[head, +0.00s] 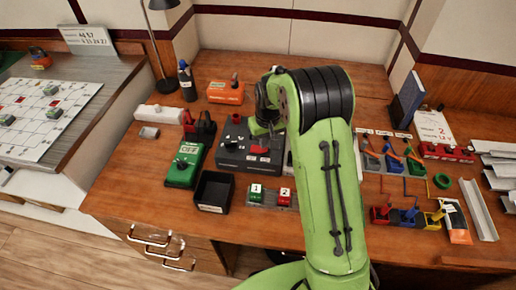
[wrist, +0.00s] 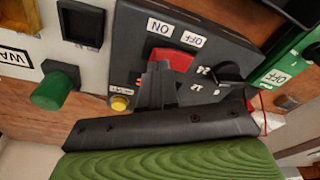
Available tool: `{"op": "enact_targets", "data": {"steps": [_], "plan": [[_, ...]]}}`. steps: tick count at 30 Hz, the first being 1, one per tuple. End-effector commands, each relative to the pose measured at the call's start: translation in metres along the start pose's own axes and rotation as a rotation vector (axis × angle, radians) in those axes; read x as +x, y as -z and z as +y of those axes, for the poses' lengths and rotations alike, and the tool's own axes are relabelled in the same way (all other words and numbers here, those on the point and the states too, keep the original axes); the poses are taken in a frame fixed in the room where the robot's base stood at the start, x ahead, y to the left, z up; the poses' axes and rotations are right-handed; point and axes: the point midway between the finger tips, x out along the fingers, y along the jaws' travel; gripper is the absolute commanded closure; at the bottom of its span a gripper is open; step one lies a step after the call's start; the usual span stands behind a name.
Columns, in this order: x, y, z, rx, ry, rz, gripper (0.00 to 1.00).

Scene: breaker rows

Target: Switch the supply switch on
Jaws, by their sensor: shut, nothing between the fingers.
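The dark grey supply box (head: 236,158) stands on the bench, left of my arm in the head view. It also fills the middle of the wrist view (wrist: 130,45). Its red rocker switch (wrist: 172,58) lies below the ON and OFF labels, which appear upside down there. A black dial (wrist: 228,74) with numbers sits beside it. My gripper (wrist: 158,80) is shut and empty, its tips in front of the rocker's lower edge. I cannot tell whether they touch it. The tips partly cover the rocker, and its position is unclear.
A yellow button (wrist: 119,103) is near the fingers. A white panel with a green button (wrist: 55,92) adjoins the box. In the head view, a green box (head: 184,166) marked OFF and a black tray (head: 213,190) stand left; numbered switches (head: 271,196) stand in front.

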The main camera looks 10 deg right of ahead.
Motion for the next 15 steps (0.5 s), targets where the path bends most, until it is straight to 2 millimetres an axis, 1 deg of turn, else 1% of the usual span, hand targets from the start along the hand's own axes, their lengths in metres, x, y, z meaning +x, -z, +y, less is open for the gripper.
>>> {"op": "enact_targets", "data": {"steps": [15], "plan": [[0.0086, -0.0013, -0.0003, -0.001, 0.001, 0.000, 1.00]]}}
